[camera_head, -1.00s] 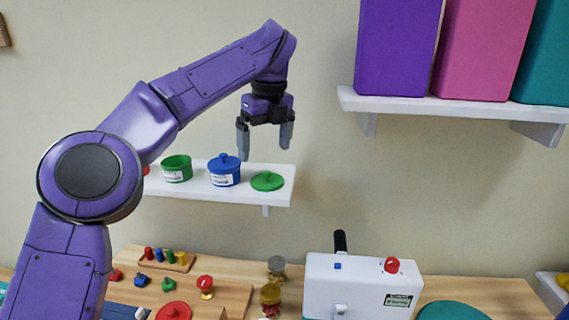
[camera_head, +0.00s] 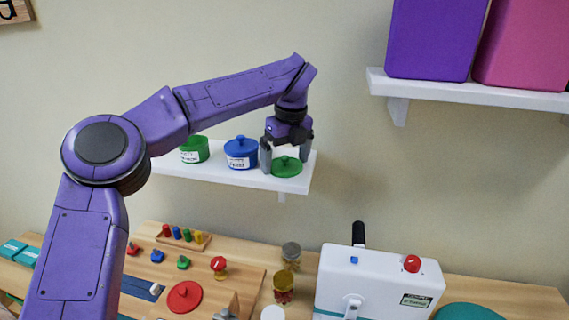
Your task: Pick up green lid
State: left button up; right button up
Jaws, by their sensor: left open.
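The green lid (camera_head: 286,168) lies flat on the white wall shelf, near its right end, with its knob up. My left gripper (camera_head: 285,164) is open and points down at the lid. Its two fingers stand on either side of the lid's knob, with the left finger close to the lid's left rim. I cannot tell whether the fingers touch the lid. My right gripper is not in view.
On the white shelf (camera_head: 225,175), a blue lidded pot (camera_head: 241,154) stands just left of my left gripper, and a green open pot (camera_head: 195,150) further left. A higher shelf (camera_head: 480,92) with coloured bins is at right. Below, a wooden table holds a white device (camera_head: 385,283).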

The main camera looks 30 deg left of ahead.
pick_arm(q)
jog(key=shift+w, duration=0.1)
jog(key=c, duration=0.7)
